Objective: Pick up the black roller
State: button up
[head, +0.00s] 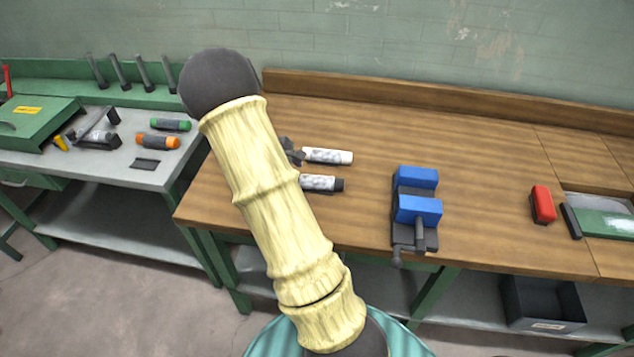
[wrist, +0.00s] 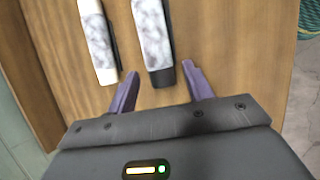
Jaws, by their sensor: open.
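The black roller (head: 322,183) lies on the wooden bench, a marbled white and grey cylinder with a black end. In the wrist view the black roller (wrist: 154,32) runs up from my gripper, its black end near the fingertips. My gripper (wrist: 161,70) is open, with one purple finger on each side of that end; I cannot tell how high it is above the bench. In the head view my gripper (head: 292,152) is mostly hidden behind my arm. A similar roller with white ends (head: 328,156) lies parallel beside it, also in the wrist view (wrist: 98,38).
A blue vise (head: 416,208) stands on the wooden bench (head: 480,190) to the right. Further right are a red block (head: 542,204) and a tray (head: 600,215). A green roller (head: 170,125) and an orange roller (head: 158,142) lie on the grey bench at left.

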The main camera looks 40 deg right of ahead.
aim_at(305, 178)
jog(key=shift+d+f, duration=0.1)
jog(key=x, duration=0.2)
jog(key=p+x, duration=0.1)
jog(key=x, duration=0.1)
jog(key=shift+s+d, duration=0.2)
jog(key=shift+d, duration=0.15)
jog(key=shift+d+f, duration=0.2)
jog(key=shift+f, duration=0.05)
jog(key=c, duration=0.8)
